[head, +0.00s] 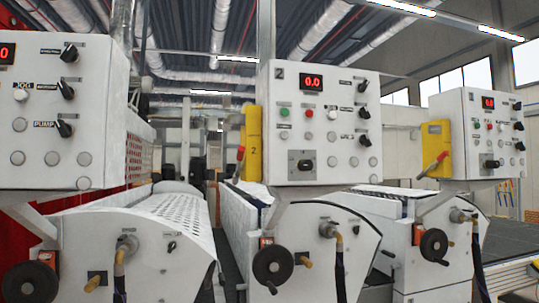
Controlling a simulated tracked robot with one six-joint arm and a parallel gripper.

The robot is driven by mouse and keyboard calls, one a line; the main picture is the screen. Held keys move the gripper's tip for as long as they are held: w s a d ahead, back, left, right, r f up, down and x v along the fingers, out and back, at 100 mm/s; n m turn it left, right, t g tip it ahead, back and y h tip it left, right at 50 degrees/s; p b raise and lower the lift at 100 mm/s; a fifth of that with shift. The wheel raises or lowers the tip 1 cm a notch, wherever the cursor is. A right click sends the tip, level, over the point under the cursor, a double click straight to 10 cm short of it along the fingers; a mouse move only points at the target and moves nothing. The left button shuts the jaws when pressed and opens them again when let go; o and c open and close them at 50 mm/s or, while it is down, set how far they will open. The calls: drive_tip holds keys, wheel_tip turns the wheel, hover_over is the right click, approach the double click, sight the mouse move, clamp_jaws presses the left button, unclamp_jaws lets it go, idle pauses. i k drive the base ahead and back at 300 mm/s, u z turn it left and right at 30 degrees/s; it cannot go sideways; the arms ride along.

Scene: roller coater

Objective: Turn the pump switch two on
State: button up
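The control panel marked 2 (345,73) stands in the middle of the head view, a white box with a red display (312,83) reading 0.0. Three black rotary knobs run down its right side: upper (363,87), middle (363,113) and lower (365,140). The lower knob sits where the left panel has a knob (64,128) labelled PUMP, so it looks like pump switch two. Its label is too small to read and its exact setting is unclear. My gripper is not in view.
Similar panels stand at left (100,110) and right (455,110). Below panel 2, the coater's white housing (310,225) carries a black handwheel (273,266) and a hose (339,270) that stick out. A yellow box (254,140) with a red-handled lever (239,165) is left of panel 2.

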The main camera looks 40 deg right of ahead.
sight(365, 140)
drive_tip(key=z, duration=1.75)
